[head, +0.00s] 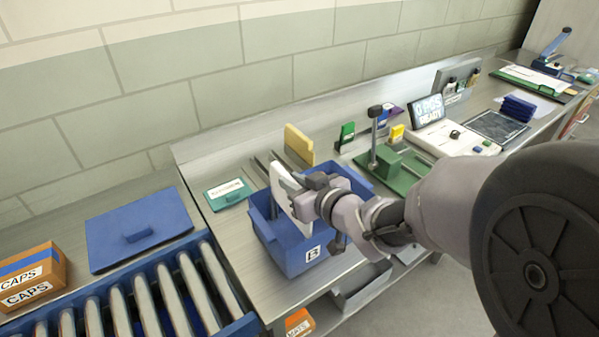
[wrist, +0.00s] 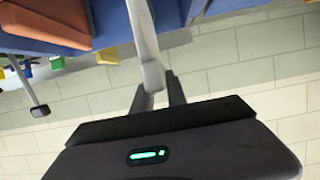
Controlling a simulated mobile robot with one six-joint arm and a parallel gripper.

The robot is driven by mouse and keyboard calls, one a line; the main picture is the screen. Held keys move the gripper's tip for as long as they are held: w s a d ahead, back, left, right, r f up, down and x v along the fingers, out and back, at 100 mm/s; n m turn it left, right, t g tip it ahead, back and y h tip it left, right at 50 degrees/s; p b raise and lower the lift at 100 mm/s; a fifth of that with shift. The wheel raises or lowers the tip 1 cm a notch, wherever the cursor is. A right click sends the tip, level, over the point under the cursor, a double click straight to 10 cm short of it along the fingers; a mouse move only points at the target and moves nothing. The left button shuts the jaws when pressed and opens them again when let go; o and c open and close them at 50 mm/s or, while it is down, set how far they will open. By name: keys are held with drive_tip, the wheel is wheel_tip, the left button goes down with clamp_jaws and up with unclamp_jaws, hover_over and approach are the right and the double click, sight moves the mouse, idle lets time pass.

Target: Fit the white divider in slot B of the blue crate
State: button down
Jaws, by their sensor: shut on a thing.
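The blue crate (head: 287,253) stands on the metal bench in the head view, with a "B" label on its front face. The white divider (head: 282,185) is upright and a little tilted, over the crate's opening. Its lower part reaches down to the opening, and I cannot tell whether it sits in a slot. My gripper (head: 308,198) is shut on the divider from the right side. In the wrist view the divider (wrist: 146,45) runs between my gripper's fingers (wrist: 158,92), with blue crate walls (wrist: 112,22) on both sides of it. The slots are hidden.
A teal card (head: 228,194) lies left of the crate, and a blue lid (head: 138,228) farther left. A yellow block (head: 298,145) stands behind the crate. A green stand with a post (head: 392,165) is close on the right. A roller conveyor (head: 150,300) fills the front left.

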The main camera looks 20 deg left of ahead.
sight(294, 221)
drive_tip(key=shift+f+b, duration=4.4)
drive_tip(key=shift+f, duration=0.35)
drive_tip(key=c, duration=1.3)
unclamp_jaws()
drive_tip(key=shift+o, duration=0.2)
